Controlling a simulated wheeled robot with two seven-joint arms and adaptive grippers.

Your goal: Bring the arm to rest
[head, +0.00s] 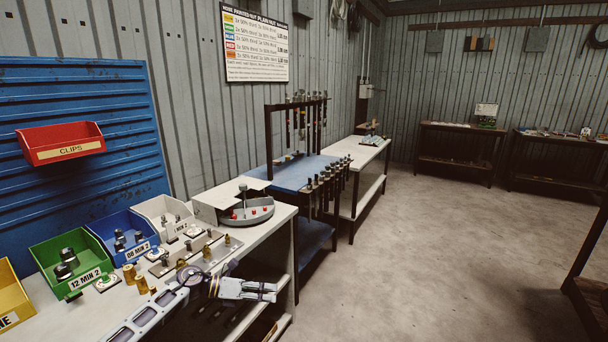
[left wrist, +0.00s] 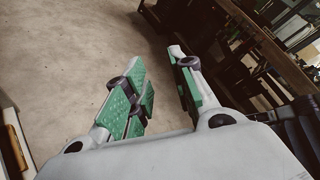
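My left gripper (head: 270,292) reaches in over the front edge of the white workbench (head: 277,223), its fingers pointing right. In the left wrist view my left gripper (left wrist: 160,72) shows its green-padded fingers apart, with only floor seen between them. It holds nothing. My right gripper does not show in either view.
Labelled bins in green (head: 75,262), blue (head: 124,236) and white (head: 165,215) stand along the bench back. Brass fittings (head: 136,280) and a round grey device (head: 247,213) are near the gripper. A blue rack table (head: 290,172) stands beyond. Concrete floor (head: 430,250) at right is clear.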

